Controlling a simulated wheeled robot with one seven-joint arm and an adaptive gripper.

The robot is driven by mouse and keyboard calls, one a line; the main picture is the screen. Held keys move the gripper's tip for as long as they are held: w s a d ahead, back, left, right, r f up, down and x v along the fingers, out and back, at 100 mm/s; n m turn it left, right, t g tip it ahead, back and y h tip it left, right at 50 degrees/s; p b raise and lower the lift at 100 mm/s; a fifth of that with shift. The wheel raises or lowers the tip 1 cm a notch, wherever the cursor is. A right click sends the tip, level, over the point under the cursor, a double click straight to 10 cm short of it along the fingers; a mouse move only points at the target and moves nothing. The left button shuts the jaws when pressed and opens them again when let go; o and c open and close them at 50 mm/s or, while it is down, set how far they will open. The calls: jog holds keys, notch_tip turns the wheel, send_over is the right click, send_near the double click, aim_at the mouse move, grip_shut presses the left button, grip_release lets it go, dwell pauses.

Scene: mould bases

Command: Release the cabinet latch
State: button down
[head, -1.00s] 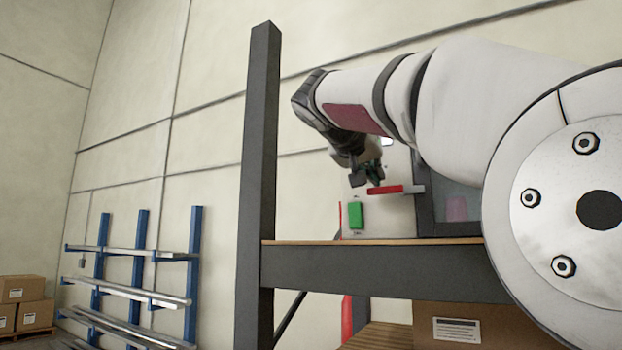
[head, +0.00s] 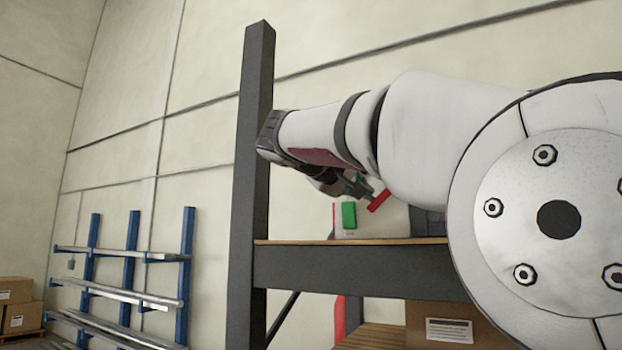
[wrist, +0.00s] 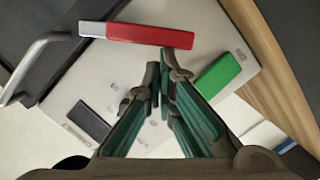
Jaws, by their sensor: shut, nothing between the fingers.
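The latch is a red bar with a pale grey end. It shows tilted in the head view (head: 379,200), rising to the right, with its far end hidden by my arm. In the wrist view the red bar (wrist: 140,33) lies across the top, on a pale panel (wrist: 232,42). My gripper (head: 358,186) is shut and empty beside the bar's left part. In the wrist view its fingertips (wrist: 164,72) are together just below the bar's red end; I cannot tell whether they touch it. The dark cabinet (head: 430,222) is mostly hidden behind my arm.
A green block (head: 349,215) sits on the panel, right of my fingers in the wrist view (wrist: 217,76). A curved metal handle (wrist: 32,64) is at left there. The dark shelf post (head: 250,180) stands close to my arm. Blue racks (head: 132,265) are farther left.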

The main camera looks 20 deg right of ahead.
aim_at(371, 204)
jog(key=f+n, duration=0.1)
jog(key=n, duration=0.1)
jog(key=f+n+h, duration=0.1)
jog(key=n, duration=0.1)
jog(key=f+n, duration=0.1)
jog(key=n, duration=0.1)
jog(key=shift+s+d+h, duration=0.25)
jog(key=shift+s+h, duration=0.05)
jog(key=shift+s, duration=0.05)
